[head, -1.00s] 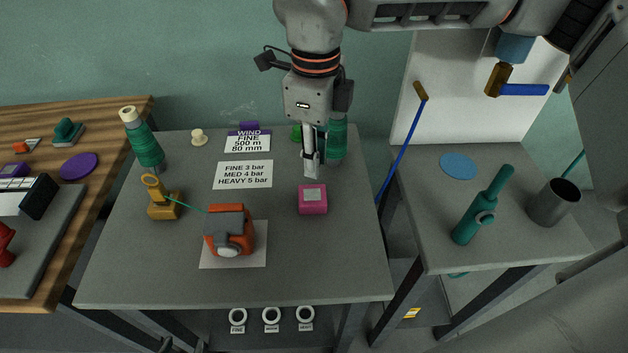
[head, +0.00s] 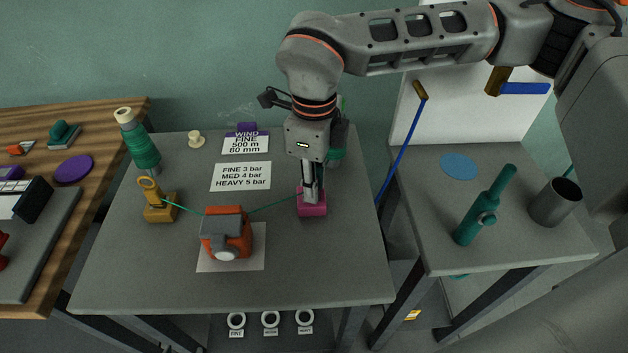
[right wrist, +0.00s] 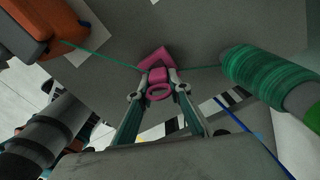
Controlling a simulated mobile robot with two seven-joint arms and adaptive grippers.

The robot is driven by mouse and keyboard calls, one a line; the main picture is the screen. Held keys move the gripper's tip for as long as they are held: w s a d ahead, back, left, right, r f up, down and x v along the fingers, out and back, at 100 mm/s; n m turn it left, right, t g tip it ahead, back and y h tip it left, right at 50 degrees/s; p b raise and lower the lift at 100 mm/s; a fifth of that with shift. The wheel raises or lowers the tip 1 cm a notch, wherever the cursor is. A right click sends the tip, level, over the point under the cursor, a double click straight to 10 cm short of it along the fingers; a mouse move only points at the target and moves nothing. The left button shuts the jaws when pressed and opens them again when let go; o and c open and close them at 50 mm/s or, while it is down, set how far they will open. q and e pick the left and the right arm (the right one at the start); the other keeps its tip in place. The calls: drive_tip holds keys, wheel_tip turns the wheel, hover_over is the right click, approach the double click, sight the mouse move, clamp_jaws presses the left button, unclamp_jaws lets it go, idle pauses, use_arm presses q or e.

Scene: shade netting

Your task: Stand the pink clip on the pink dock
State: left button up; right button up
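The pink dock (head: 313,209) is a small block on the right part of the grey table, and it also shows in the right wrist view (right wrist: 154,58). My right gripper (head: 311,196) reaches down to it from above. In the right wrist view, its fingers (right wrist: 159,76) are closed around the pink clip (right wrist: 160,92), whose ring points toward the camera. The clip is at the dock; whether it is seated there I cannot tell. In the head view the clip is hidden by the gripper. A green line runs to the clip. My left gripper is not in view.
An orange-grey device (head: 228,233) sits on a white sheet left of the dock. A yellow ringed clip on its block (head: 160,208) stands further left. A green spool (head: 143,152) stands at the back left; another (right wrist: 265,75) stands beside my right gripper. The table front is clear.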

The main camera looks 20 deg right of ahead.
drive_tip(key=o, duration=0.4)
wheel_tip(320, 180, up, 12)
drive_tip(key=p, duration=0.1)
drive_tip(key=shift+r, duration=0.2)
idle(0.5)
